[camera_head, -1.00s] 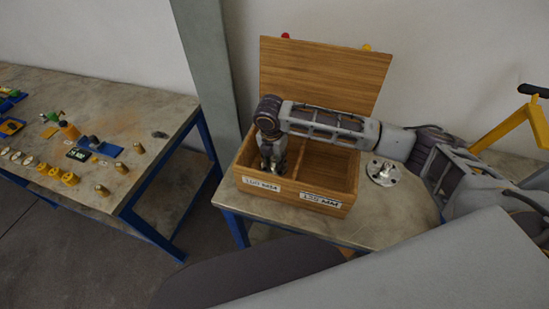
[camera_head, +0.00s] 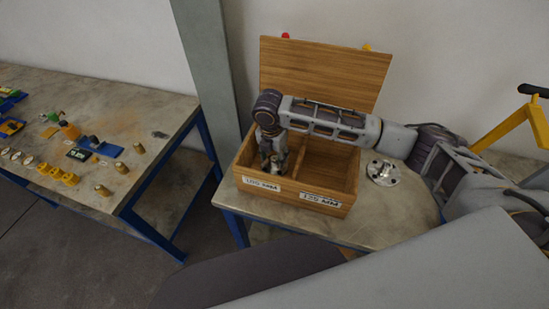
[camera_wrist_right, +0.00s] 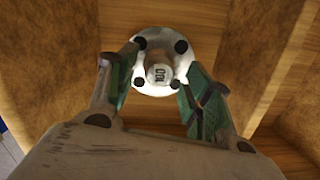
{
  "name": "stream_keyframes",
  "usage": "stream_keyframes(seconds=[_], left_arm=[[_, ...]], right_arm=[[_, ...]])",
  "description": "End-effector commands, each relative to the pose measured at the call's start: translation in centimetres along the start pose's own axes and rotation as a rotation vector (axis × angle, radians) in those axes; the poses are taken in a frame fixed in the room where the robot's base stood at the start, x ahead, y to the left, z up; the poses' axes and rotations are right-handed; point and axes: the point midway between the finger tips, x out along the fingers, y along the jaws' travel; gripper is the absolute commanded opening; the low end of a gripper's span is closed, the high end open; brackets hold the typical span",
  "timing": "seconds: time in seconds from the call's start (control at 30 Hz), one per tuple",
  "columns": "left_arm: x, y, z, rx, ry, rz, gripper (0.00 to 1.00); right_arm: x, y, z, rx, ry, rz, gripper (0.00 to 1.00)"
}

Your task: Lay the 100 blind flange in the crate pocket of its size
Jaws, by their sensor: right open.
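The crate (camera_head: 259,192) is a wooden box with an open lid and two pockets. The left pocket's front label (camera_head: 262,184) seems to read 100 MM. My right gripper (camera_head: 273,163) points down into that left pocket. In the right wrist view, the blind flange (camera_wrist_right: 177,49) is a pale disc with dark bolt holes and a central boss marked 100. It appears to lie on the pocket floor. The right gripper (camera_wrist_right: 160,75) is open, its green-padded fingers either side of the boss. Whether they touch the flange is unclear. My left gripper is out of view.
Another metal flange (camera_head: 383,173) lies on the table right of the crate. The raised lid (camera_head: 325,75) stands behind my arm. A second table (camera_head: 130,180) with small parts stands left.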

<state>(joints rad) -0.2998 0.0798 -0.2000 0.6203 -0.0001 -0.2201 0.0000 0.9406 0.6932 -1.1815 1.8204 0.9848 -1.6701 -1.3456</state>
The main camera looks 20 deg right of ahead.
Motion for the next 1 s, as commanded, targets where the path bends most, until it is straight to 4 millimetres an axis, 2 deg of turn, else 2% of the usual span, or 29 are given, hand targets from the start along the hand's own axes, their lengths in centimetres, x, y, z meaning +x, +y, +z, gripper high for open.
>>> stream_keyframes(seconds=[0.6,0.8,1.0], left_arm=[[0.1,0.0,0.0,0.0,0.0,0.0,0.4],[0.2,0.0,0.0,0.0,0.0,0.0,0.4],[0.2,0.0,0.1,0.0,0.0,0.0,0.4]], right_arm=[[-8.7,0.1,0.0,0.0,0.0,0.002,0.5],[-10.1,0.1,0.0,0.0,-0.001,0.001,0.5],[-10.3,0.0,0.0,0.0,0.0,0.001,0.5]])
